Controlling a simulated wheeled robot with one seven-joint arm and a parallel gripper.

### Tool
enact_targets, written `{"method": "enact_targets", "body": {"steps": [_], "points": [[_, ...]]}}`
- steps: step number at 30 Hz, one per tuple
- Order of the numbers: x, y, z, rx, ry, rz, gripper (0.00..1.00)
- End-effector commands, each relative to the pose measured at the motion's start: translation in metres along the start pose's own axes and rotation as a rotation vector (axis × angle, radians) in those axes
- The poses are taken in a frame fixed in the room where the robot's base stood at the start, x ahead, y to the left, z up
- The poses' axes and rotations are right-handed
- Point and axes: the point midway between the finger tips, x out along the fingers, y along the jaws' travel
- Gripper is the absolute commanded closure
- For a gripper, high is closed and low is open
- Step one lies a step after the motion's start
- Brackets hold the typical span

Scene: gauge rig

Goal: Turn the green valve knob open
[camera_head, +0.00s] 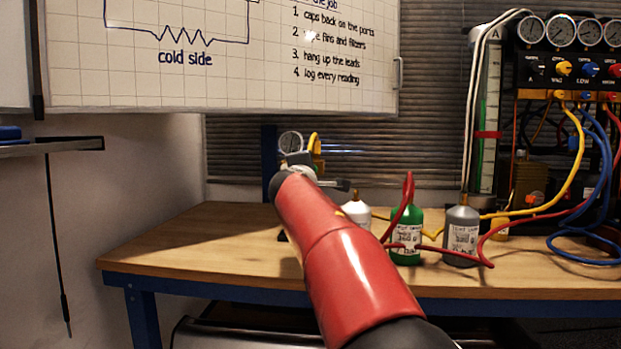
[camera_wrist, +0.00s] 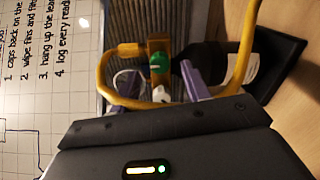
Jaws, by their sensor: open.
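The green valve knob (camera_wrist: 159,63) shows in the wrist view, on a brass-coloured block (camera_wrist: 158,46). My gripper (camera_wrist: 157,71) has its two purple fingers apart, one to the left and one to the right of the knob in that view. I cannot tell whether either finger touches the knob. A white part (camera_wrist: 161,94) shows below the knob, between the fingers. In the head view my red arm reaches to the rig, and my gripper and the green knob are hidden behind it. A round gauge (camera_head: 291,142) shows just above the arm's end.
A yellow hose (camera_wrist: 104,76) loops around the block. White (camera_head: 357,211), green (camera_head: 407,236) and grey (camera_head: 462,234) bottles stand on the wooden bench (camera_head: 190,245) right of my arm, with a red hose (camera_head: 400,205) near them. The bench's left end is clear.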

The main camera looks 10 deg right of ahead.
Motion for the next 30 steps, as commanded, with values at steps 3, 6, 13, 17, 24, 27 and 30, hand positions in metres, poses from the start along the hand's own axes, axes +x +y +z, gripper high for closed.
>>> {"method": "enact_targets", "body": {"steps": [3,6,13,17,24,27,30], "points": [[-0.021,-0.003,-0.001,0.002,0.003,0.001,0.53],[-0.034,-0.003,-0.001,0.001,0.001,0.0,0.53],[-0.043,-0.001,0.0,0.0,0.0,-0.001,0.53],[-0.043,-0.001,0.0,0.0,0.0,-0.001,0.53],[-0.056,-0.019,0.029,0.115,-0.021,-0.082,0.53],[-0.086,-0.054,0.065,0.298,-0.058,-0.214,0.53],[-0.134,-0.104,0.097,0.523,-0.11,-0.382,0.53]]}}
